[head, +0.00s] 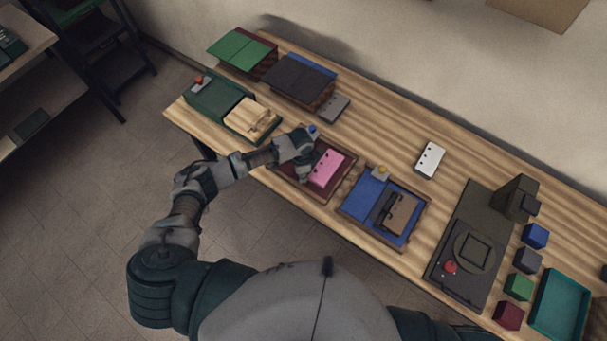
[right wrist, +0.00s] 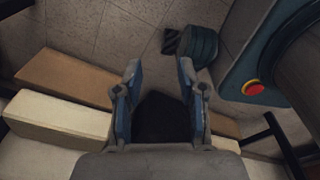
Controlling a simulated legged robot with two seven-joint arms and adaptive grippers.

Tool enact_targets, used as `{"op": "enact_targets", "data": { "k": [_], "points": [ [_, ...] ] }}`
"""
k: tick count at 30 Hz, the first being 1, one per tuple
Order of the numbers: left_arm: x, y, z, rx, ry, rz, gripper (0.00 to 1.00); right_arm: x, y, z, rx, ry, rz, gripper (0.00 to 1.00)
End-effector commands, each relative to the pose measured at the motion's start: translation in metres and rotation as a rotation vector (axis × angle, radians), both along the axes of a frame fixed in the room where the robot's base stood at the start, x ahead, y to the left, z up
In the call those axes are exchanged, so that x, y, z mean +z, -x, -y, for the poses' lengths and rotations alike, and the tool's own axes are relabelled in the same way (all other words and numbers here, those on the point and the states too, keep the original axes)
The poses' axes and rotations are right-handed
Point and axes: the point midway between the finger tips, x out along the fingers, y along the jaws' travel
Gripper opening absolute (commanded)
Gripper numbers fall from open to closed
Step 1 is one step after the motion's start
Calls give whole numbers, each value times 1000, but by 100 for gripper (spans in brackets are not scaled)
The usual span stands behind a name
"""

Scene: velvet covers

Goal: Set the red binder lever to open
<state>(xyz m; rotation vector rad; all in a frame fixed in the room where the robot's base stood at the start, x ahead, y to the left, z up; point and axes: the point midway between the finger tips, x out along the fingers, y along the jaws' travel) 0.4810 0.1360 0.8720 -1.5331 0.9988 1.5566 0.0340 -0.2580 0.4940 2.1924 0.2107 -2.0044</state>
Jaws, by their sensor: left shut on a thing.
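The red binder (head: 346,174) is a dark red tray-like unit near the table's front edge, with a pink block (head: 327,168) on it. A blue knob (head: 311,129) shows at its back left corner, and I take it for the end of the binder's lever. My left gripper (head: 309,141) reaches over the binder's left side and is shut on the lever beside the knob. The hand hides most of the lever, so its setting cannot be read. My right gripper (right wrist: 157,85) is open and empty, with its two fingers apart.
A green unit (head: 213,99) with a red knob is to the left. Small blocks and a teal tray (head: 545,322) are at the far right.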

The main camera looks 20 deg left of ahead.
Motion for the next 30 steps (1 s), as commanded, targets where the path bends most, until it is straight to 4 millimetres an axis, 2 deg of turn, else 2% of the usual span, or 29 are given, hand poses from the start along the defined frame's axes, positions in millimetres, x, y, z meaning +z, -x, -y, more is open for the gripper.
{"op": "enact_targets", "data": {
  "k": [2, 5, 9, 10, 13, 17, 23, 26, 30],
  "points": [
    [4, 1, 5, -2, 51, -15, 0, 9, 0, 3, 0, 3, 0, 40],
    [3, 1, 5, -5, 64, -17, 0, 8, 0, 1, 0, 1, -1, 40],
    [2, 1, 4, -5, 59, -17, 0, 7, 0, -12, -3, -14, -1, 40],
    [1, 1, 4, -4, 58, -17, 21, 7, 1, -16, -2, -19, -1, 40],
    [1, 1, 4, -3, 54, -18, 45, 7, 1, -23, -2, -28, -1, 40],
    [1, 1, 4, -3, 53, -17, 45, 7, 1, -22, 0, -25, -1, 40],
    [3, 0, 2, -3, 54, -17, 45, 7, 2, -7, 1, -9, -1, 40],
    [13, -1, 1, -2, 54, -16, 45, 7, 1, -9, 0, -11, 0, 40],
    [41, -3, -1, -4, 55, -14, 45, 7, 1, -11, 0, -12, -1, 40]
  ]
}}
